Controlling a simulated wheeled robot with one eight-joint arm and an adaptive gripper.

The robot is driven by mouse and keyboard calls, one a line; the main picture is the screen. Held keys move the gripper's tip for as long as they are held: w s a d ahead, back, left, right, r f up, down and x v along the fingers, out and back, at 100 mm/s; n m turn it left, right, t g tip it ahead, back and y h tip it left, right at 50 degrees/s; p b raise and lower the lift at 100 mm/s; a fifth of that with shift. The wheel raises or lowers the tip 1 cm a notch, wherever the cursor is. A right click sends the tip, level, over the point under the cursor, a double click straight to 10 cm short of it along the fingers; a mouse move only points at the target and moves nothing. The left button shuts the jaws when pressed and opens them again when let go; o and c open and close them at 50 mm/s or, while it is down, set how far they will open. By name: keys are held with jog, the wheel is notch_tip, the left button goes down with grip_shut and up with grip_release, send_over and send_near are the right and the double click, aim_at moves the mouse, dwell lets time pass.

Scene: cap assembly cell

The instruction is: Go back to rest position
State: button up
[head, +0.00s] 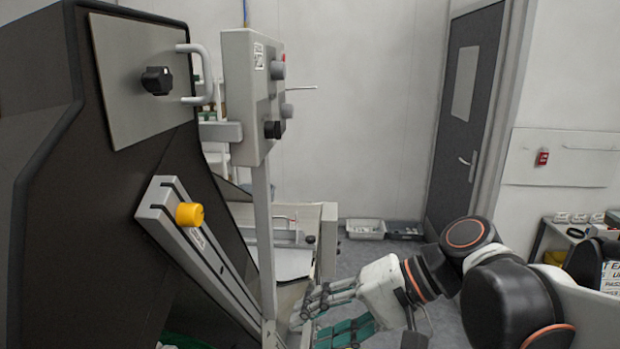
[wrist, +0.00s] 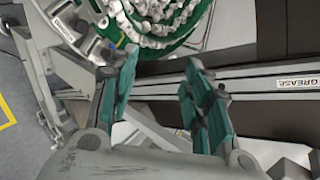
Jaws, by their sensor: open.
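My gripper (head: 322,313) is low in the middle of the head view, beside the machine, with my arm reaching in from the right. In the wrist view my gripper (wrist: 161,60) shows two green-padded fingers spread apart, with nothing held between them. Beyond the fingertips lies a round green-rimmed container (wrist: 205,20) full of shiny metal parts, cut off by the top edge. A grey rail labelled GREASE (wrist: 270,84) runs behind the right finger. How far the fingers are from these things is unclear.
The dark machine body (head: 75,200) fills the left of the head view. A control box on a post (head: 250,95) and a slanted rail with a yellow knob (head: 189,214) stand near my gripper. Bins (head: 366,229) sit by the back wall; a bench (head: 560,235) is at right.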

jog(key=s+d+f+n+t+h+b, duration=0.2)
jog(key=d+f+t+h+b, duration=0.4)
jog(key=d+f, duration=1)
jog(key=s+d+h+b, duration=0.1)
jog(key=d+h+b, duration=0.1)
jog(key=h, duration=0.2)
jog(key=shift+s+d+f+h, duration=0.15)
jog(key=shift+d+f+h, duration=0.1)
jog(key=shift+h, duration=0.15)
